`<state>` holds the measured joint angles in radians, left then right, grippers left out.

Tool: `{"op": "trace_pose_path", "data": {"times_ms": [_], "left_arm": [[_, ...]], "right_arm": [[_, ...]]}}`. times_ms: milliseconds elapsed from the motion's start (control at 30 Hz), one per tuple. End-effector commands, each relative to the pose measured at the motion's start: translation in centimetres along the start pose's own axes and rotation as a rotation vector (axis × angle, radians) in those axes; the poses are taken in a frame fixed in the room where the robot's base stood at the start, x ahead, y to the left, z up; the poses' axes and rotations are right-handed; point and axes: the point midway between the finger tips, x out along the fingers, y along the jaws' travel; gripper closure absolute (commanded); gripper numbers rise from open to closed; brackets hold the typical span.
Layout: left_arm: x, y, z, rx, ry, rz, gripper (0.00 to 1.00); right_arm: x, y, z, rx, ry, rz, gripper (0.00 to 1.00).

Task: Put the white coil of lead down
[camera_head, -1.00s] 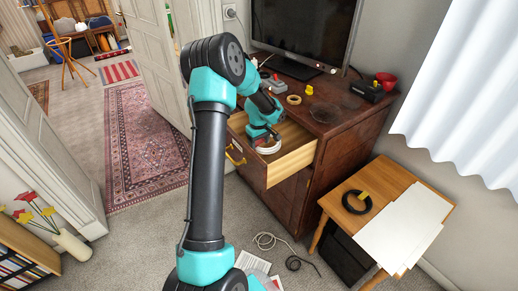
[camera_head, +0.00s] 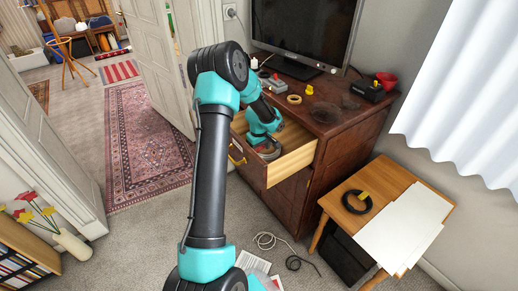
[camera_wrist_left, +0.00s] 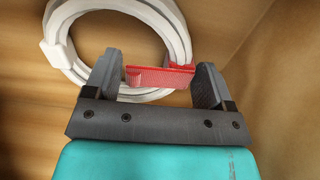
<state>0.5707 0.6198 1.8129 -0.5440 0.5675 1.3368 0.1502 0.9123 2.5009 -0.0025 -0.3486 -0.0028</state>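The white coil of lead (camera_wrist_left: 168,22) shows in the left wrist view with a red tag (camera_wrist_left: 160,76) at its near side. In the head view my left gripper (camera_head: 266,152) reaches down into the drawer and mostly hides the coil. My right gripper is not in view.
The dark cabinet (camera_head: 335,135) carries a television (camera_head: 303,30), a tape roll (camera_head: 294,99) and small items. A low wooden table (camera_head: 400,180) at the right holds a black coil (camera_head: 357,202) and white sheets. Loose cables (camera_head: 268,240) lie on the carpet.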

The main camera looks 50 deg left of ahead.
Motion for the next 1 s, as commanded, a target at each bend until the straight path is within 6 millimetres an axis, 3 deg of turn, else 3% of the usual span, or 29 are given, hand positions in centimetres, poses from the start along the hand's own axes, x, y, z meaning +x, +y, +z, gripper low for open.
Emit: {"op": "trace_pose_path", "data": {"times_ms": [133, 567, 1000], "left_arm": [[0.0, 0.0, 0.0, 0.0, 0.0, 0.0, 0.1], [-1.1, 0.1, 0.0, 0.0, 0.002, 0.001, 0.1], [-8.7, 0.1, 0.0, 0.0, 0.002, 0.002, 0.1]], "right_arm": [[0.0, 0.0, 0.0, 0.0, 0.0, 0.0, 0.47], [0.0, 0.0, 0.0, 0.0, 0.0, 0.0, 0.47], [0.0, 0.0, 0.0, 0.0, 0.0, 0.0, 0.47]]}}
